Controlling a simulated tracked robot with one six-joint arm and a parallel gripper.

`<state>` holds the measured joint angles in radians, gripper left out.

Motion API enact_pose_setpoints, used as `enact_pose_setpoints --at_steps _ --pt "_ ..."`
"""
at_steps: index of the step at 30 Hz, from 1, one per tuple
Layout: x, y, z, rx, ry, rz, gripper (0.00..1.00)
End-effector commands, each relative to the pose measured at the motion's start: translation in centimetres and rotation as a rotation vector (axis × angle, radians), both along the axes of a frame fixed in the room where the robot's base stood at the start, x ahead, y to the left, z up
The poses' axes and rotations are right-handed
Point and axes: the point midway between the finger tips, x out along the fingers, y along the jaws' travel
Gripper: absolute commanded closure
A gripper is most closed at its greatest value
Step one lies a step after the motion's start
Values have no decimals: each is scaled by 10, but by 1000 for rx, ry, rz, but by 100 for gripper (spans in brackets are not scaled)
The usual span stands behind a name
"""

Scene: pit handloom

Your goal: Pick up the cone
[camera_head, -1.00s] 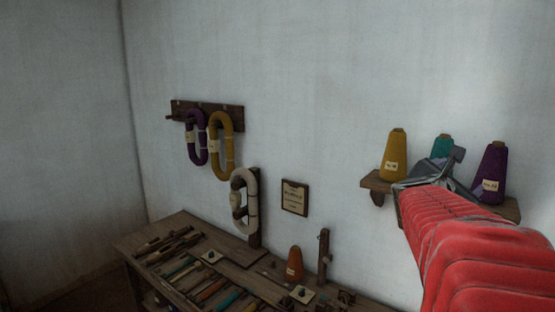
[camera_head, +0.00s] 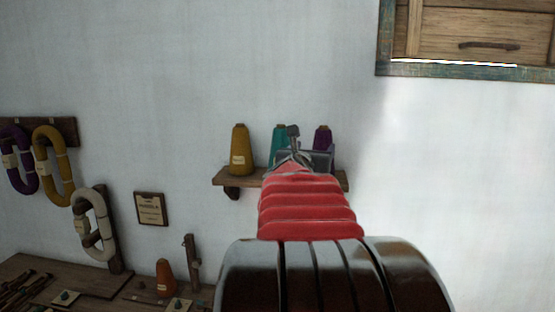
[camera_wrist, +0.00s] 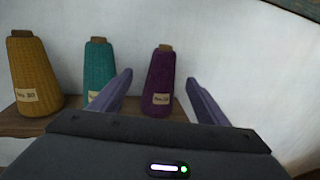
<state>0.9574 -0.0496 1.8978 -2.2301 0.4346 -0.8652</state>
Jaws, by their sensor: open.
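Three thread cones stand upright on a small wall shelf: a mustard cone (camera_head: 239,152), a teal cone (camera_head: 278,142) and a purple cone (camera_head: 322,139). In the head view my arm and gripper (camera_head: 293,135) partly cover the teal and purple cones. In the wrist view the mustard cone (camera_wrist: 35,75) is at far left, the teal cone (camera_wrist: 97,70) is by the left finger, and the purple cone (camera_wrist: 159,88) shows between the open fingers of my gripper (camera_wrist: 159,76). The gripper is empty. The exact gap to the cones is unclear. An orange cone (camera_head: 165,278) stands on the bench.
The wooden shelf (camera_head: 223,178) juts from the pale wall. A workbench (camera_head: 30,264) with tools lies at lower left. Yarn hanks (camera_head: 51,166) hang on the left wall. A wooden window frame (camera_head: 440,70) is at upper right. The wall right of the shelf is bare.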

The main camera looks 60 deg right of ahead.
Motion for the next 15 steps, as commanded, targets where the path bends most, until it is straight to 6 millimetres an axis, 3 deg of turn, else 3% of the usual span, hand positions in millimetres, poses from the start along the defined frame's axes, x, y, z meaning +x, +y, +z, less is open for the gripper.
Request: enact_pose_setpoints --at_steps 15 --pt "16 -58 -1 0 -1 -1 31"
